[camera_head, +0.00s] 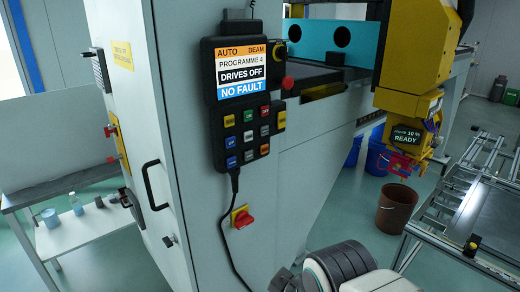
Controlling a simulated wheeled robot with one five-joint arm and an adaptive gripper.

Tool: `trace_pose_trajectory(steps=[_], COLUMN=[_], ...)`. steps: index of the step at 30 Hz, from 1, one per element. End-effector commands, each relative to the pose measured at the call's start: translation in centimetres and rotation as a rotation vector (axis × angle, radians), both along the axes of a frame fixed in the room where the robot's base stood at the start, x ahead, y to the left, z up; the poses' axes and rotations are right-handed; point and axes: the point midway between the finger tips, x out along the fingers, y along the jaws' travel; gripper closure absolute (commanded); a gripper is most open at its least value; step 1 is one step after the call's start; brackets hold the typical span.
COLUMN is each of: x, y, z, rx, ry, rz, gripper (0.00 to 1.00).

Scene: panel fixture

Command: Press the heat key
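A dark control pendant (240,105) hangs on the front of the pale machine cabinet. Its screen (242,70) reads AUTO, BEAM, PROGRAMME 4, DRIVES OFF, NO FAULT. Below the screen is a keypad of several small coloured keys, including a yellow key (229,121), a blue key (231,161) and an orange key (264,149). The key labels are too small to read, so I cannot tell which is the heat key. My gripper (285,279) seems to show partly at the bottom edge, beside my arm, below and apart from the pendant. Its fingers are not clear.
A red rotary switch (242,218) on a yellow plate and a hanging black cable are below the pendant. A red knob (288,82) sticks out at its right. A yellow machine head (408,105) reads READY. A brown bucket (397,210) and a metal-framed table (480,215) stand right.

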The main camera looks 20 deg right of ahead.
Motion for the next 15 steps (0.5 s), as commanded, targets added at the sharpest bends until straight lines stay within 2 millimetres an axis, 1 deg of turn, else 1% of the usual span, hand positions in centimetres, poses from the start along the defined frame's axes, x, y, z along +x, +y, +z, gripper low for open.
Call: trace_pose_trajectory(steps=[2,3,15], x=[0.00,0.00,0.00], y=[0.00,0.00,0.00], z=[0.00,0.01,0.00], rx=[0.000,0.000,0.000], ry=[0.000,0.000,0.000], rz=[0.000,0.000,0.000], gripper=[0.56,0.54,0.89])
